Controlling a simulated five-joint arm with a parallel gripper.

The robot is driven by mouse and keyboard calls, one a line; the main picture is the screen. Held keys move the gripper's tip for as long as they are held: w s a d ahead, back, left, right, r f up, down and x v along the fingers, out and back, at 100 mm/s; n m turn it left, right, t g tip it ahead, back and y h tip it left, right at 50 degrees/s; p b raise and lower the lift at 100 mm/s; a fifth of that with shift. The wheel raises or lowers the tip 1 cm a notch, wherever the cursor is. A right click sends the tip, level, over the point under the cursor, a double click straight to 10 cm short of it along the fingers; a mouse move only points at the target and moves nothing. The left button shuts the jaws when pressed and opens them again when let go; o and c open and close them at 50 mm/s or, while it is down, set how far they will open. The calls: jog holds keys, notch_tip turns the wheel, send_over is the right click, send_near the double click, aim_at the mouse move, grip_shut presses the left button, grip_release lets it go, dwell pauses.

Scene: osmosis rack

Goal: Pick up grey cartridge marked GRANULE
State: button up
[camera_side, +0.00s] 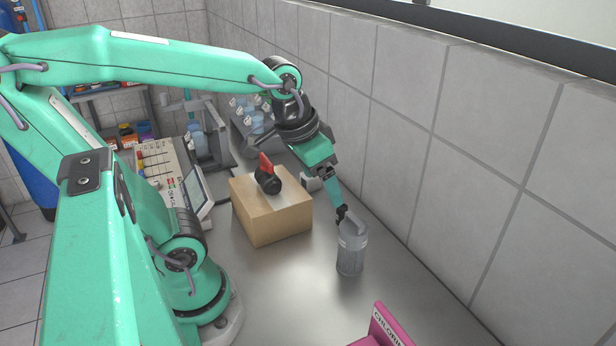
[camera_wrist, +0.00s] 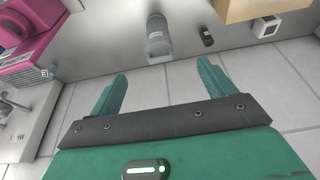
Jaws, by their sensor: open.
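A grey, partly see-through cartridge (camera_side: 350,256) stands upright on the grey metal table in the side view. No GRANULE marking can be read on it. It also shows at the top middle of the wrist view (camera_wrist: 158,38). My gripper (camera_side: 342,212) reaches down from the upper left, and its fingertip overlaps the cartridge's top in the side view. In the wrist view, my gripper (camera_wrist: 162,68) has its two green fingers wide apart with nothing between them. The cartridge lies beyond the tips, roughly in line with the gap.
A tan box (camera_side: 272,212) with a black, red-handled valve (camera_side: 267,177) stands left of the cartridge. A pink item (camera_side: 385,328) is at the front. A tiled wall (camera_side: 440,190) bounds the right. A small black cylinder (camera_wrist: 207,40) is near the cartridge.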

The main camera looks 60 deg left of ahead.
aim_at(355, 219)
jog(key=w+f+g, duration=0.1)
jog(key=w+f, duration=0.1)
jog(key=w+f+g, duration=0.1)
jog(key=w+f, duration=0.1)
jog(key=w+f+g, duration=0.1)
jog(key=w+f, duration=0.1)
jog(key=w, duration=0.1)
jog(key=shift+d+g, duration=0.3)
jog(key=shift+d, duration=0.1)
jog(key=shift+w+f, duration=0.45)
jog(key=shift+f, duration=0.15)
jog(key=shift+f, duration=1.3)
jog(key=shift+w+f, duration=0.1)
jog(key=shift+f, duration=2.5)
jog(key=c, duration=1.4)
